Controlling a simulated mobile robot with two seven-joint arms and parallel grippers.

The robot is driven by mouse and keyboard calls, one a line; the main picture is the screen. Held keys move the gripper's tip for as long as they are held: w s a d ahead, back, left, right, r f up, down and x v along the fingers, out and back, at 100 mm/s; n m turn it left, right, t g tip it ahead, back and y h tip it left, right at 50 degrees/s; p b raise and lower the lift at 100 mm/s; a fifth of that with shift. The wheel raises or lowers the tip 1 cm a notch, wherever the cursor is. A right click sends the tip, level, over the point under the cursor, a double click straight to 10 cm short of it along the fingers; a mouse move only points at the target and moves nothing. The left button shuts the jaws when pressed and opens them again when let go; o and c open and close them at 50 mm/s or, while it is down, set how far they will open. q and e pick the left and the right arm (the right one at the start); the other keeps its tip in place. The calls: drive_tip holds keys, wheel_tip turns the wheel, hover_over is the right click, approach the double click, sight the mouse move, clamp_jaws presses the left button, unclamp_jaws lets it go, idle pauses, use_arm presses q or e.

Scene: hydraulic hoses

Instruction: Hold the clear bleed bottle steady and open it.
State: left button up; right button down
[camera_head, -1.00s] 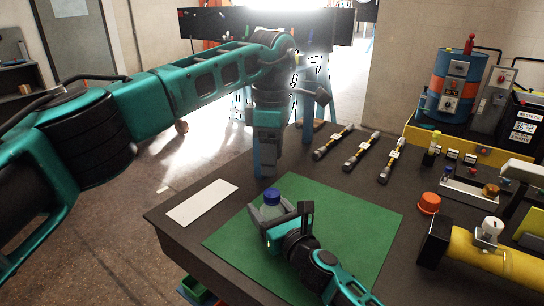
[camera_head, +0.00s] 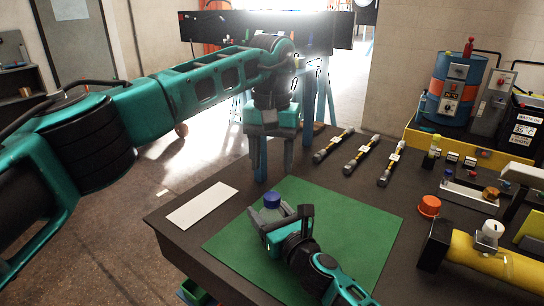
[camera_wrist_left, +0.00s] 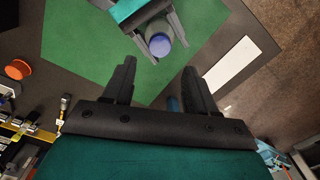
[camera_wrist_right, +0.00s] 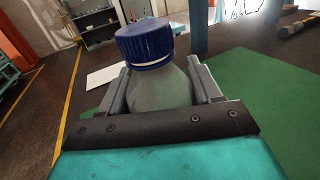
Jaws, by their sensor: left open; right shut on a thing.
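The clear bleed bottle (camera_head: 270,214) stands upright on the green mat (camera_head: 345,212), with its blue cap (camera_head: 272,200) on. My right gripper (camera_head: 283,222) is shut around the bottle's body. In the right wrist view the bottle (camera_wrist_right: 160,88) sits between both fingers, below the blue cap (camera_wrist_right: 145,44). My left gripper (camera_head: 259,178) is open and empty, fingers pointing down, above and behind the bottle near the table's far edge. In the left wrist view the cap (camera_wrist_left: 159,44) lies beyond the open fingertips (camera_wrist_left: 160,65), apart from them.
A white strip (camera_head: 202,205) lies left of the mat. Several dark hoses (camera_head: 361,152) lie at the back of the table. An orange cap (camera_head: 429,206) and a yellow cylinder (camera_head: 490,262) are on the right. The mat right of the bottle is clear.

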sight(272, 196)
use_arm(q)
drive_tip(key=shift+f, duration=4)
drive_tip(key=shift+c, duration=0.4)
